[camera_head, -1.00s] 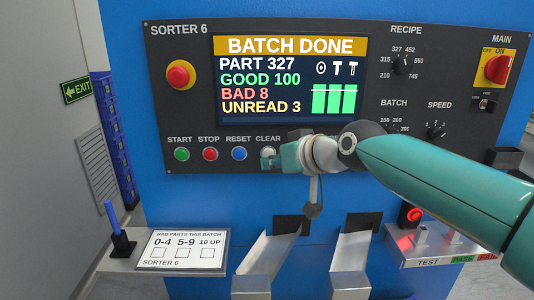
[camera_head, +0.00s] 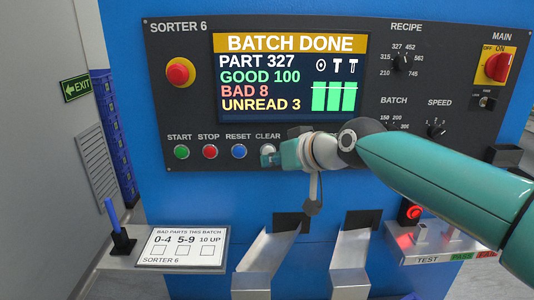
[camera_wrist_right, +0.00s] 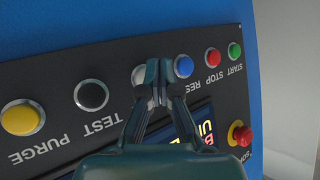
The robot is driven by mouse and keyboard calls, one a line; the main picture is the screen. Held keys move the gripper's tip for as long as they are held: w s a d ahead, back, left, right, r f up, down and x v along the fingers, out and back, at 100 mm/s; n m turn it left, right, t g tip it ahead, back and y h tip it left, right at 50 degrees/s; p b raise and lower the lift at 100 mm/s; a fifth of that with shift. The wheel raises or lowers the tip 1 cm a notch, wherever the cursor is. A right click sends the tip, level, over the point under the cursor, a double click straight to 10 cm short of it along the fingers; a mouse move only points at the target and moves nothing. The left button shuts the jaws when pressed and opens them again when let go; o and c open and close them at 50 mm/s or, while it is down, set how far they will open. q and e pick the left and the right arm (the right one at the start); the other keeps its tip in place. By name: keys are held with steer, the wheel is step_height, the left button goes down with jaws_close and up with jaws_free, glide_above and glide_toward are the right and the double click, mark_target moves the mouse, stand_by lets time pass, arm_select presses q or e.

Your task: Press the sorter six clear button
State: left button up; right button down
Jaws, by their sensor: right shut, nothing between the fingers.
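The sorter six panel carries a row of buttons. The CLEAR button (camera_head: 267,149) is pale, under its label, and partly hidden by my right gripper (camera_head: 272,159). In the right wrist view the pale CLEAR button (camera_wrist_right: 139,76) shows beside the fingertips of my right gripper (camera_wrist_right: 155,66), which cover part of it. The fingers are shut together with nothing between them. Whether they touch the button I cannot tell. The display (camera_head: 290,78) reads BATCH DONE, part 327, good 100, bad 8, unread 3. My left gripper is not in view.
The blue RESET button (camera_head: 239,151) is close to the left of CLEAR. The red STOP (camera_head: 210,153) and green START (camera_head: 181,152) buttons are further left. A red emergency knob (camera_head: 180,73) sticks out above. Metal chutes (camera_head: 265,258) and a tally card (camera_head: 182,249) are below.

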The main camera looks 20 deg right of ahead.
steer(key=shift+w, duration=0.15)
stand_by(0.3)
steer(key=shift+w+d, duration=0.1)
steer(key=shift+w, duration=0.15)
steer(key=shift+w+d+r+p, duration=0.1)
steer(key=shift+w+d+p, duration=0.05)
steer(key=shift+w+p, duration=0.2)
stand_by(0.7)
stand_by(0.3)
steer(key=shift+s+a+b, duration=0.25)
steer(key=shift+s+b, duration=0.15)
steer(key=shift+s, duration=0.35)
steer(key=shift+s, duration=0.1)
steer(key=shift+s+a+b, duration=0.25)
steer(key=shift+s, duration=0.5)
steer(key=shift+s+a+b, duration=0.2)
steer(key=shift+s+b, duration=0.1)
steer(key=shift+s, duration=0.5)
steer(key=shift+s+a+b, duration=0.25)
steer(key=shift+s, duration=0.5)
